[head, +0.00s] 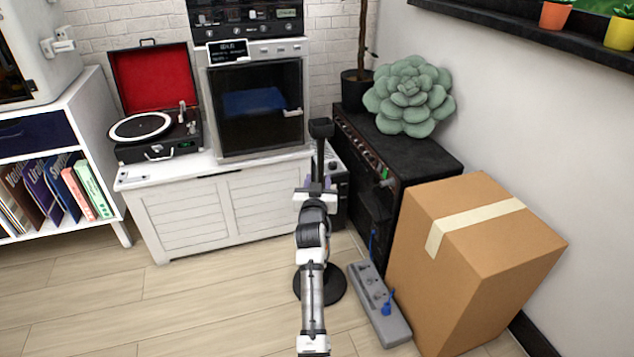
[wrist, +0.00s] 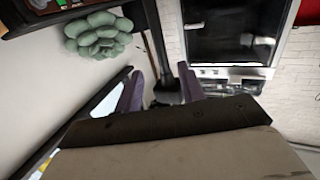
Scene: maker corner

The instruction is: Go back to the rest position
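My gripper (head: 316,192) is in the middle of the head view, at the end of my arm, which reaches up from the bottom edge. In the wrist view my gripper (wrist: 160,88) shows two purple fingers set well apart, with nothing pinched between them. A black stand with a slim post and a flat head (head: 321,128) rises just beyond the fingers. Its post (wrist: 160,50) lines up with the gap between them in the wrist view. I cannot tell whether it touches my gripper. A round black base (head: 335,285) lies on the floor, partly hidden behind my arm.
A cardboard box (head: 475,260) and a grey power strip (head: 380,305) stand on the right. A black cabinet (head: 430,155) holds a green succulent-shaped cushion (head: 410,95). A white cabinet (head: 215,210) bears a record player (head: 150,140) and a glass-fronted machine (head: 255,105). The floor at left is clear.

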